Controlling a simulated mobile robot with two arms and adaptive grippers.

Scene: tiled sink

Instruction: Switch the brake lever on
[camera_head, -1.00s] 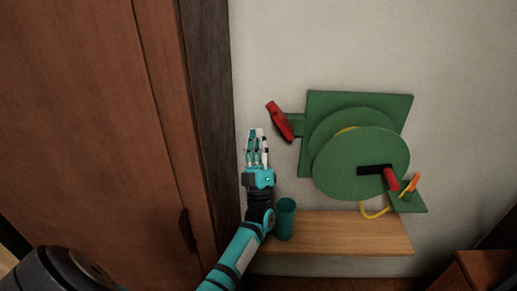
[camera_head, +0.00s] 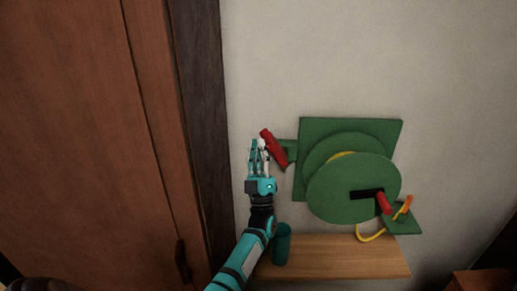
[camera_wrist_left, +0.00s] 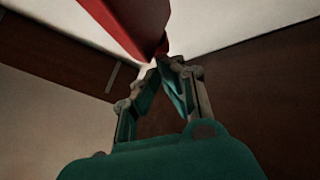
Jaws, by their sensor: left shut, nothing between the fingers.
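The red brake lever (camera_head: 273,148) sticks out at the left of the green hose reel (camera_head: 352,188) on the wall, on a small green bracket. It leans with its top to the left. My left gripper (camera_head: 259,143) is shut and empty, with its fingertips right at the lever's left side in the head view. In the left wrist view the red lever (camera_wrist_left: 128,22) fills the top, just beyond the closed fingertips (camera_wrist_left: 160,62). Whether they touch cannot be told. My right gripper is not in view.
A wooden shelf (camera_head: 345,262) sits below the reel. A teal cylinder (camera_head: 282,244) stands on its left end, close to my left forearm. A brown wooden cabinet (camera_head: 85,130) stands at the left. A red crank handle (camera_head: 384,203) and an orange nozzle (camera_head: 404,207) are at the reel's right.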

